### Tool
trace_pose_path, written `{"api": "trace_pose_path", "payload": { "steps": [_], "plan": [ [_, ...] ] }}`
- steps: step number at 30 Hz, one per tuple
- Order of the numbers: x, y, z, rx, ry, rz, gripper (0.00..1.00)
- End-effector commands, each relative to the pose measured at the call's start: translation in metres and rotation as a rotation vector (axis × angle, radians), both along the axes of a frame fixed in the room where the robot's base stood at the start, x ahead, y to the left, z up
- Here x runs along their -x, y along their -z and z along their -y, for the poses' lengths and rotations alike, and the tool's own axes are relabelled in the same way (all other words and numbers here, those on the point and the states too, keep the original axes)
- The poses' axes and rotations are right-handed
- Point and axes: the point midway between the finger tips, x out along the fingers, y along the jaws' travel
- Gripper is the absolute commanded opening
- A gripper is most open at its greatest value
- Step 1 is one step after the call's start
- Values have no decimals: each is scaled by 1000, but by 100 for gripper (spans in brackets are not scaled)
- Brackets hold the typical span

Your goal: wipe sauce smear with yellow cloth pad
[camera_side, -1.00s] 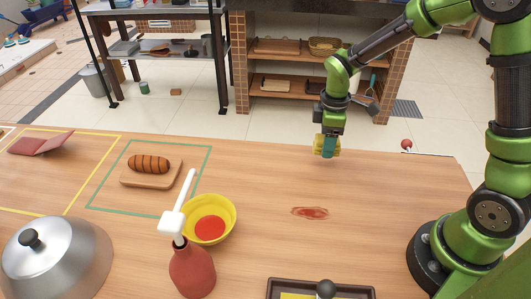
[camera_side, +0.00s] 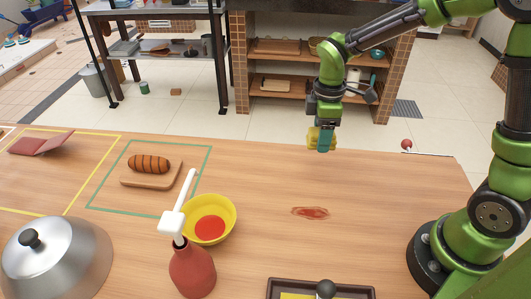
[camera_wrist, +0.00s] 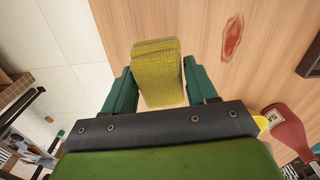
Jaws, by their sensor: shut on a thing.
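My gripper (camera_side: 321,138) is shut on the yellow cloth pad (camera_side: 313,136) and holds it in the air near the far edge of the table. In the wrist view the pad (camera_wrist: 157,72) sits between the two green fingers of my gripper (camera_wrist: 160,82). The red-brown sauce smear (camera_side: 310,213) lies on the bare wooden table, nearer the side camera than the pad and below it. In the wrist view the smear (camera_wrist: 232,38) shows to the right of the pad, apart from it.
A yellow bowl of red sauce (camera_side: 224,229), a red bottle (camera_side: 192,270) and a metal dome lid (camera_side: 58,256) stand left of the smear. A dark tray (camera_side: 352,289) lies at the front edge. The table around the smear is clear.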

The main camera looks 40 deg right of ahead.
Motion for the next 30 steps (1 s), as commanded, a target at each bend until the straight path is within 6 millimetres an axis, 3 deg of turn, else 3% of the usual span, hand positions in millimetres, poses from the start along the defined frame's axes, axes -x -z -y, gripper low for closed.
{"api": "trace_pose_path", "payload": {
  "steps": [1, 6, 12, 17, 30],
  "plan": [
    [5, 2, -20, -3, -67, -4, 33],
    [27, 9, -81, -4, -333, -8, 33],
    [53, 16, -125, -1, -594, -3, 33],
    [57, 21, -131, 5, -692, 6, 33],
    [57, 54, -131, 3, -692, 3, 33]
  ]
}}
